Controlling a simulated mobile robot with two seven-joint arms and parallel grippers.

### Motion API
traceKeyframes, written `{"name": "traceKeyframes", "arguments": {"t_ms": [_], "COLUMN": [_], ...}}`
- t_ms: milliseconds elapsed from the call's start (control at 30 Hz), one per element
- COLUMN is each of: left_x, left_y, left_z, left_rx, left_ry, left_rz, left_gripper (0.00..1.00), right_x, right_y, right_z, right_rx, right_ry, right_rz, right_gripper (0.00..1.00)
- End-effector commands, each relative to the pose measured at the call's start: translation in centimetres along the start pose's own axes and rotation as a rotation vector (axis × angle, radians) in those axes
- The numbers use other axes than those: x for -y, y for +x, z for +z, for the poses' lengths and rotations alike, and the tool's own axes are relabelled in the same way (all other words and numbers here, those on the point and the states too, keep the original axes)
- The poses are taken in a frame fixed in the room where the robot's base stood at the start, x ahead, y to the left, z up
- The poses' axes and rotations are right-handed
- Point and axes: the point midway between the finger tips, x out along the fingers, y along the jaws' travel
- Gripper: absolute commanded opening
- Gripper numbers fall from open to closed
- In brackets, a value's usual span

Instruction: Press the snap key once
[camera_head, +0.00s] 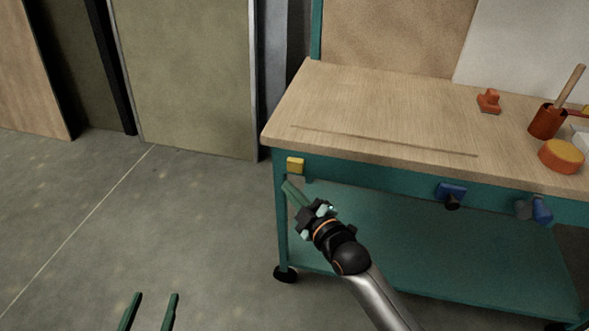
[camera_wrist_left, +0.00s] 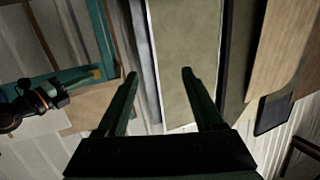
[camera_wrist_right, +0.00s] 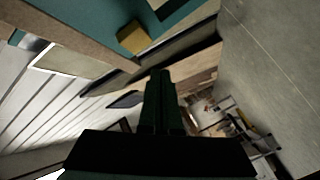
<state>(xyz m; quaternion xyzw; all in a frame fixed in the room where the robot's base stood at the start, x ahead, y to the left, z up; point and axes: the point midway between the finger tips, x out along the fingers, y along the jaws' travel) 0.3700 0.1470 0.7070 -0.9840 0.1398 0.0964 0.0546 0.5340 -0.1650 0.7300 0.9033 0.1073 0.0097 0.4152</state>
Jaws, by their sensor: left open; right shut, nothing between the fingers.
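A small yellow block (camera_head: 295,165), which may be the snap key, sits on the green front rail of the workbench near its left corner. It also shows in the right wrist view (camera_wrist_right: 131,38), above and left of the fingertips. My right gripper (camera_head: 287,184) is shut and empty, with its tips just below the yellow block in the head view. I cannot tell whether they touch it; in the right wrist view (camera_wrist_right: 160,75) a gap shows between them. My left gripper (camera_head: 156,297) is open and empty over the floor at the lower left. Its fingers also show apart in the left wrist view (camera_wrist_left: 159,72).
The workbench (camera_head: 375,115) has a wooden top and a green lower shelf. Its front rail also carries a blue fixture with a dark knob (camera_head: 452,195) and another blue fixture (camera_head: 541,209). An orange block (camera_head: 489,101) and a brown cup (camera_head: 547,121) stand on top. The left floor is clear.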

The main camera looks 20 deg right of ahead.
Motion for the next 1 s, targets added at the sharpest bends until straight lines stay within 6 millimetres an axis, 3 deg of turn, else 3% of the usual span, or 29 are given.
{"name": "traceKeyframes", "arguments": {"t_ms": [367,1000], "left_x": [0.4,0.4], "left_y": [0.0,0.0], "left_z": [-3.2,-3.4], "left_rx": [-0.127,-0.136], "left_ry": [0.036,0.039], "left_rz": [-0.006,-0.007], "left_gripper": [0.69,0.69], "right_x": [-1.5,-1.7], "right_y": [2.1,2.3], "right_z": [1.5,1.6], "right_rx": [0.0,0.0], "right_ry": [-0.002,0.0], "right_rz": [0.0,0.001], "right_gripper": [0.0,0.0]}}
